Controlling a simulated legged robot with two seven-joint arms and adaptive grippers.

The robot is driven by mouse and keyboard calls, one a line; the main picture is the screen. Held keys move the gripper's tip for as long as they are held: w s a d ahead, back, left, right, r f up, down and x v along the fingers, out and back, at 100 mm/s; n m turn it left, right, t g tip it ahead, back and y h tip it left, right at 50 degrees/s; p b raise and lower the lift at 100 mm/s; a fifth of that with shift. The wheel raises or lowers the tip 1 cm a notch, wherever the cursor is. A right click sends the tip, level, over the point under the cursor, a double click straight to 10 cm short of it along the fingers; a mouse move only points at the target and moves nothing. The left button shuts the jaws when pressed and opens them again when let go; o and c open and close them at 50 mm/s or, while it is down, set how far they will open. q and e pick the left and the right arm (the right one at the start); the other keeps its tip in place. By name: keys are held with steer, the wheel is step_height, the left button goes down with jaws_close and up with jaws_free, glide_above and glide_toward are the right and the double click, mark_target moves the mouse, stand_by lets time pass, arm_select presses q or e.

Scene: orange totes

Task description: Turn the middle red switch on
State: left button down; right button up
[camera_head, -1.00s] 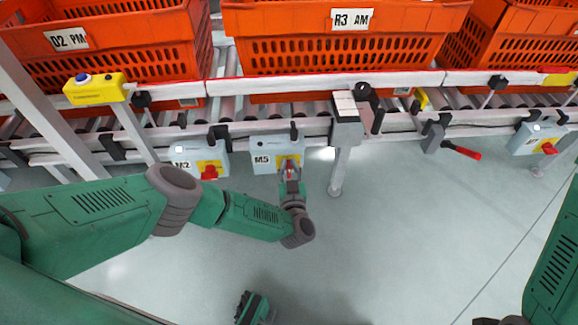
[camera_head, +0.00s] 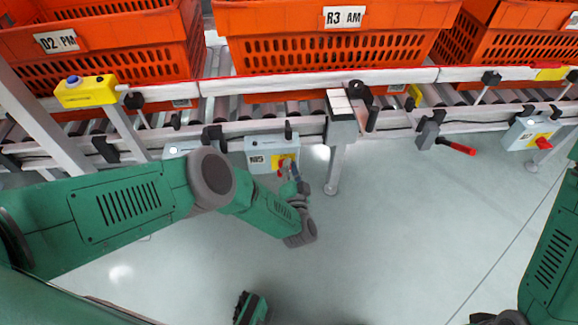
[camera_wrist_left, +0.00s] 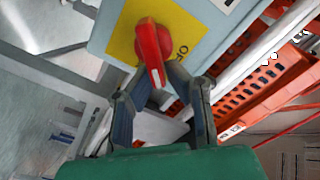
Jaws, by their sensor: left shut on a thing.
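The middle switch box (camera_head: 265,153), labelled M5, is grey with a yellow plate and hangs below the conveyor. Its red switch (camera_head: 284,166) is partly covered by my left gripper (camera_head: 291,174) in the head view. In the left wrist view, the red switch (camera_wrist_left: 150,48) sits on the yellow plate (camera_wrist_left: 183,30). Its handle points down and slightly right, toward the gripper. The fingers of my left gripper (camera_wrist_left: 159,76) close on the handle's end from both sides. My right gripper is not clearly in view.
Another switch box (camera_head: 530,133) with a red switch hangs at the right. A red-handled lever (camera_head: 457,147) and a grey post (camera_head: 337,170) stand between. Orange totes (camera_head: 335,50) line the conveyor above. The floor below is open.

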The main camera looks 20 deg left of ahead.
arm_select(q)
steer(key=shift+s+d+f+m+b, duration=0.1)
steer(key=shift+f+m+b, duration=0.25)
steer(key=shift+m, duration=1.1)
steer(key=shift+s+a+f+m+b, duration=0.15)
steer(key=shift+f+m, duration=0.35)
steer(key=shift+m, duration=0.9)
steer(key=shift+d+f+m+b, duration=0.15)
steer(key=shift+f+m+b, duration=0.25)
steer(key=shift+m, duration=1.05)
steer(key=shift+f, duration=0.1)
steer(key=c, duration=1.6)
jaws_free()
steer(key=shift+r, duration=0.2)
steer(key=shift+w, duration=0.1)
steer(key=shift+w+r, duration=0.1)
